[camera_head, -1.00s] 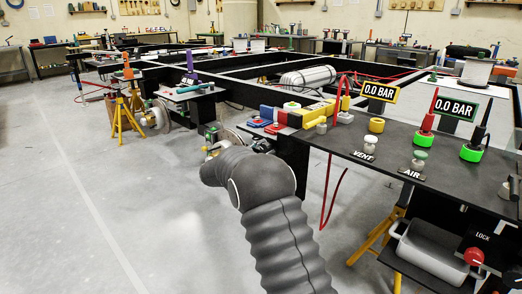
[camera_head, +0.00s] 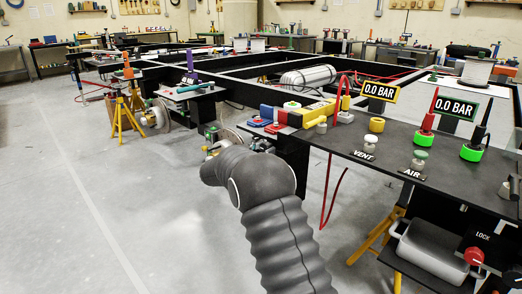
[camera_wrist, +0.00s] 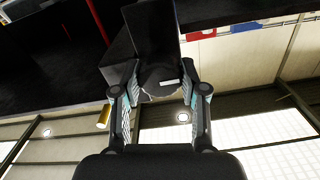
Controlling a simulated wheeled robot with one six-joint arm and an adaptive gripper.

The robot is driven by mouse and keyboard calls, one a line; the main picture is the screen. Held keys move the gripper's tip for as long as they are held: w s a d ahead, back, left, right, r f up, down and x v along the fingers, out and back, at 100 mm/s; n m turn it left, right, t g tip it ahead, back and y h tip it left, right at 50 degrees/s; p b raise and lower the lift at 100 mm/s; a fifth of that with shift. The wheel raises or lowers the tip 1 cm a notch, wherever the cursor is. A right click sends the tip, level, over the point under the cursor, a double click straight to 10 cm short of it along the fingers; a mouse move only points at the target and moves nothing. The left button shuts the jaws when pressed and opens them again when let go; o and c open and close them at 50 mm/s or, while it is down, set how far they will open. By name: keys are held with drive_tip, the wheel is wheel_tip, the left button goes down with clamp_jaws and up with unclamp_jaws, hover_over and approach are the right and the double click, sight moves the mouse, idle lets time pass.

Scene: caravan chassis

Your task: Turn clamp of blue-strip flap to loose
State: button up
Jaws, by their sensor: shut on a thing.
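In the wrist view a dark round clamp knob (camera_wrist: 160,84) with a short white mark sits between the two fingers of my gripper (camera_wrist: 162,92). The fingers are shut on the sides of this knob. A black block and plate (camera_wrist: 150,38) rise behind the knob; I cannot make out a blue strip on them. In the head view my grey ribbed arm (camera_head: 262,190) reaches to the near corner of the black chassis. My gripper is mostly hidden there behind the arm, and the clamp cannot be made out.
The black chassis panel (camera_head: 345,143) carries yellow, red and blue parts above my arm's end. Red hoses hang below it. Vent (camera_head: 369,144) and air (camera_head: 420,160) knobs stand at right. A yellow stand (camera_head: 126,115) is at left. The floor at left is clear.

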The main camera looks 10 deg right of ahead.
drive_tip(key=shift+d+f, duration=0.1)
drive_tip(key=shift+d, duration=0.15)
drive_tip(key=o, duration=1.1)
drive_tip(key=shift+d, duration=0.2)
drive_tip(key=shift+o, duration=0.2)
drive_tip(key=shift+a, duration=0.3)
drive_tip(key=v, duration=1.2)
